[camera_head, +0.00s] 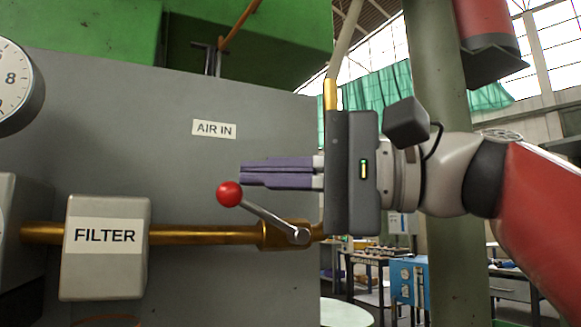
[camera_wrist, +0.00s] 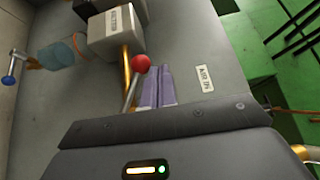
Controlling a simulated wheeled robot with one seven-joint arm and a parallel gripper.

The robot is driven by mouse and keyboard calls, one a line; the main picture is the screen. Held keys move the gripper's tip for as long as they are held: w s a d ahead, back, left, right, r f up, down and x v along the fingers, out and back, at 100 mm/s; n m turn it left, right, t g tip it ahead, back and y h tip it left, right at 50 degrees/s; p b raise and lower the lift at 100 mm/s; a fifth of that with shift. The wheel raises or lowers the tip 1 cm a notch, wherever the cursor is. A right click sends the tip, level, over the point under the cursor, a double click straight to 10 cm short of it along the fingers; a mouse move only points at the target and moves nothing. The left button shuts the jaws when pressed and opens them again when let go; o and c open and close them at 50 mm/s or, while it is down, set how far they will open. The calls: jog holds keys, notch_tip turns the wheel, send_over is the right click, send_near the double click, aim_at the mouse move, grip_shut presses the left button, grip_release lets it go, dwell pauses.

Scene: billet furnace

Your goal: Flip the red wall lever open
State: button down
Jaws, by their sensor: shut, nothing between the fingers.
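The wall lever is a grey metal rod (camera_head: 268,219) with a red ball knob (camera_head: 229,194) at its end. It pivots on a brass valve body (camera_head: 283,235) on the copper pipe and slants up to the left. My gripper (camera_head: 241,174) is shut and empty, with its purple fingers pointing left. In the head view the fingertips are just above and to the right of the knob. In the wrist view the red knob (camera_wrist: 141,63) is beside the tips of the shut fingers (camera_wrist: 155,70). I cannot tell whether they touch.
The copper pipe (camera_head: 205,235) runs along the grey panel (camera_head: 165,150) from the FILTER box (camera_head: 105,245). An AIR IN label (camera_head: 214,129) is above the fingers. A round gauge (camera_head: 15,85) is at the left. A green post (camera_head: 437,60) stands behind my wrist.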

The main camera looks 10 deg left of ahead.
aim_at(241, 198)
jog(key=shift+s+a+f+n+h, duration=0.2)
jog(key=shift+s+a+f+h, duration=0.15)
jog(key=shift+a+f, duration=0.2)
jog(key=shift+s+a+f+n+h, duration=0.2)
jog(key=shift+s+a+f+h, duration=0.15)
jog(key=shift+f, duration=0.25)
jog(key=shift+a+f, duration=0.1)
